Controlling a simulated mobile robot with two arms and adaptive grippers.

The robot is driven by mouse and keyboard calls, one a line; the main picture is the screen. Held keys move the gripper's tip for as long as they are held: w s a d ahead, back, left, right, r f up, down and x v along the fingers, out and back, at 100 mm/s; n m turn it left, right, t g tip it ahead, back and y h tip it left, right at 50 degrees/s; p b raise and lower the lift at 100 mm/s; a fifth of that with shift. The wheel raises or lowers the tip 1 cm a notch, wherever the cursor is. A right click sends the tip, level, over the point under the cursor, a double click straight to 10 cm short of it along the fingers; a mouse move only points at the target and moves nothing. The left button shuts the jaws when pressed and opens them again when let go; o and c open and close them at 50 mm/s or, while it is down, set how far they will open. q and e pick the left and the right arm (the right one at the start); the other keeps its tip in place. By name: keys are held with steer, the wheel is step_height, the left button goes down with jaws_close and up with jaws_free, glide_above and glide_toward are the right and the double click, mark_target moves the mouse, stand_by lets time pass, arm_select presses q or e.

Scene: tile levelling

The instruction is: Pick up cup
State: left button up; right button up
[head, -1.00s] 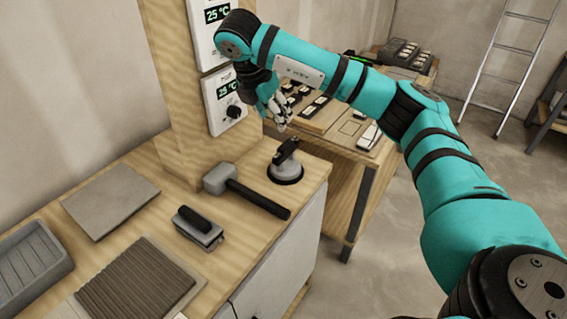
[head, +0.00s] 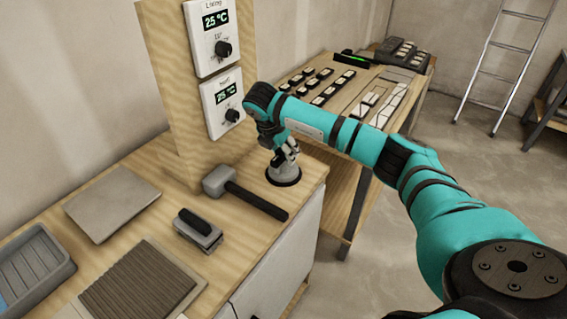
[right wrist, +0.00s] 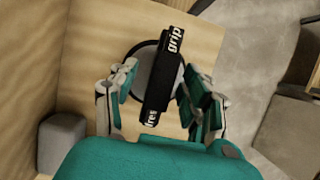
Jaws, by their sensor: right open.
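The cup is a suction cup (head: 284,175) with a round grey body, a dark base rim and a black handle. It stands on the wooden worktop near its right corner. In the right wrist view its black handle (right wrist: 164,75) runs lengthwise between the fingers. My right gripper (head: 285,155) is right over the cup and hides its handle in the head view. In the right wrist view the right gripper (right wrist: 158,95) is open, with one finger pad on each side of the handle and a gap visible on both sides. My left gripper is not in view.
A mallet (head: 245,193) lies just left of the cup. A grey block tool with a black handle (head: 198,229), a grey tile (head: 112,201), a ribbed tile (head: 140,288) and a grey tray (head: 35,265) lie further left. A wooden post with thermostats (head: 212,42) stands behind.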

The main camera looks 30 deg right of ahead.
steer(key=shift+d+f, duration=0.15)
steer(key=shift+f, duration=0.4)
steer(key=shift+w+r, duration=0.1)
jaws_close()
